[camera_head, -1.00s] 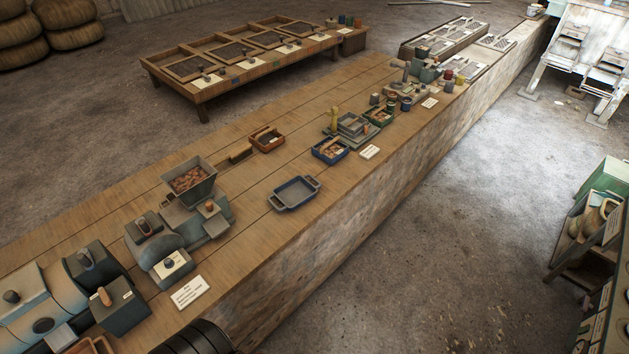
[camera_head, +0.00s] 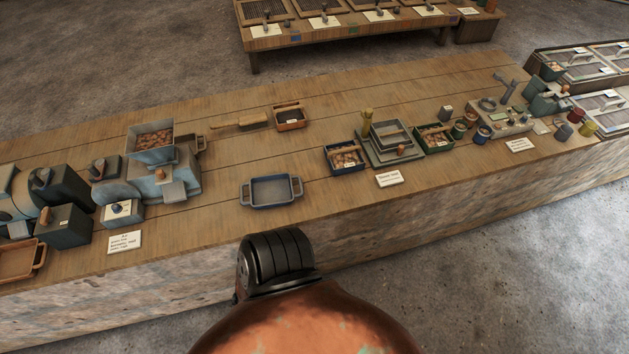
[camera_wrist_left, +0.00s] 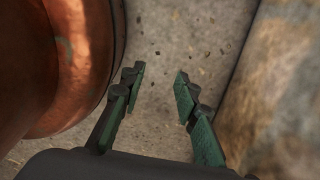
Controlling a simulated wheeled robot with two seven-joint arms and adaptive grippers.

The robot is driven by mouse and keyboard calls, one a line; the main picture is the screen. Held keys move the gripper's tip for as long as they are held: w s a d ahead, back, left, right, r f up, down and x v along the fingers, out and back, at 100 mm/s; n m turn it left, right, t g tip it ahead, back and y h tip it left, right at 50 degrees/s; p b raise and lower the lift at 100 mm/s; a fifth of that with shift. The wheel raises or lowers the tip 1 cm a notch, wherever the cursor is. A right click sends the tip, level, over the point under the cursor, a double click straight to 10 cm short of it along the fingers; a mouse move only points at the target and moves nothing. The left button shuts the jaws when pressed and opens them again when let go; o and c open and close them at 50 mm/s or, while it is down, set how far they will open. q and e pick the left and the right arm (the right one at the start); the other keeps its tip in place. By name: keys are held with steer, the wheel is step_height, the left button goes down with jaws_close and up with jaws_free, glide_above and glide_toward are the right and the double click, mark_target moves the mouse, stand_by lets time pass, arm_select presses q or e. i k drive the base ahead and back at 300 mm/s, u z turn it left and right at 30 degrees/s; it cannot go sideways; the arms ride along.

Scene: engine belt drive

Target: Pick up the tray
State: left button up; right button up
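An empty blue tray (camera_head: 271,190) with a handle at each end lies on the wooden bench, near its front edge, in the middle of the head view. An orange-brown tray (camera_head: 20,262) lies at the bench's far left, and a dark tray with a handle sits partly hidden behind the grey machine. My left gripper (camera_wrist_left: 156,82) shows only in the left wrist view; its two green fingers are apart with nothing between them, over the floor beside the bench side. My right gripper is in neither view.
A hopper machine (camera_head: 152,150) with brown pieces stands left of the blue tray. A blue box (camera_head: 343,168) of pieces and a label card (camera_head: 389,179) are to its right. A small brown box (camera_head: 290,124) is behind. Bench top around the tray is clear.

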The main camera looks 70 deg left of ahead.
mark_target(270, 190)
steer(key=i, duration=1.25)
steer(key=u, duration=3.9)
